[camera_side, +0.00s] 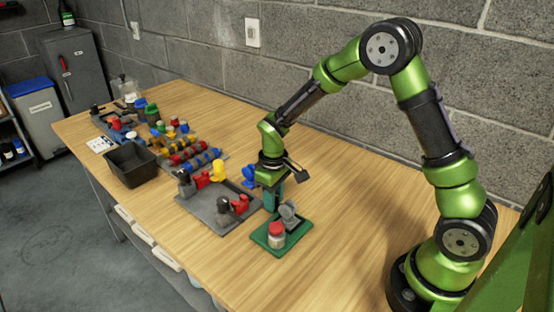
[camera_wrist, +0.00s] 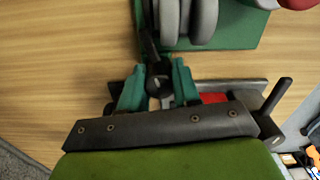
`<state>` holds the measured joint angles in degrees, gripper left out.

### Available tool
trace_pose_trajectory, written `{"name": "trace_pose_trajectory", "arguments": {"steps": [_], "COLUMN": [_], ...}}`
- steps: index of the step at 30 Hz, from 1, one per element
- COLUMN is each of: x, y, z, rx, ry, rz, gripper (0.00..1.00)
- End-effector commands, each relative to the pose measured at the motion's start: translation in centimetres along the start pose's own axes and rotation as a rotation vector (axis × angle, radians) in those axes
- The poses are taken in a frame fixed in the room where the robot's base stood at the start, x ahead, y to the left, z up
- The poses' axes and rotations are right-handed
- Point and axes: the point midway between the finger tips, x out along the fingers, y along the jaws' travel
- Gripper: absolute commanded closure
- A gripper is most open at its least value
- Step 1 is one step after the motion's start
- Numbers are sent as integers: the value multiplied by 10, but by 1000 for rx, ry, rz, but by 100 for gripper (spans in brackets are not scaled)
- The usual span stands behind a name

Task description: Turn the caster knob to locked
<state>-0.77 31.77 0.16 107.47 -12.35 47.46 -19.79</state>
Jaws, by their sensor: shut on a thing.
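The caster (camera_side: 288,213) is grey and stands on a green base plate (camera_side: 262,240). In the wrist view its grey wheels (camera_wrist: 188,22) show at the top, over a corner of the green plate (camera_wrist: 240,38). A dark round knob (camera_wrist: 157,82) with a dark arm pointing up the picture sits beside the wheels. My gripper (camera_wrist: 157,88) has its teal fingers shut on this knob, one on each side. In the side view my gripper (camera_side: 272,197) is low, just behind the caster, and its fingers hide the knob. I cannot read the knob's lock setting.
A red-lidded jar (camera_side: 277,236) stands on the green plate in front of the caster. A grey plate (camera_side: 208,213) with red and dark fittings is close on the left. A black bin (camera_side: 131,167) and more coloured parts stand farther left. Bare wood lies right of the caster.

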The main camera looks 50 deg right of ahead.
Motion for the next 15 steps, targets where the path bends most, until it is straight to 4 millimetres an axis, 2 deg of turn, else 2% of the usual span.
{"name": "trace_pose_trajectory", "arguments": {"steps": [6,15], "x": [-2,-2], "y": [-1,-1], "z": [0,0], "rx": [158,286], "ry": [2,2], "rz": [-1,-2], "gripper": [99,99]}}
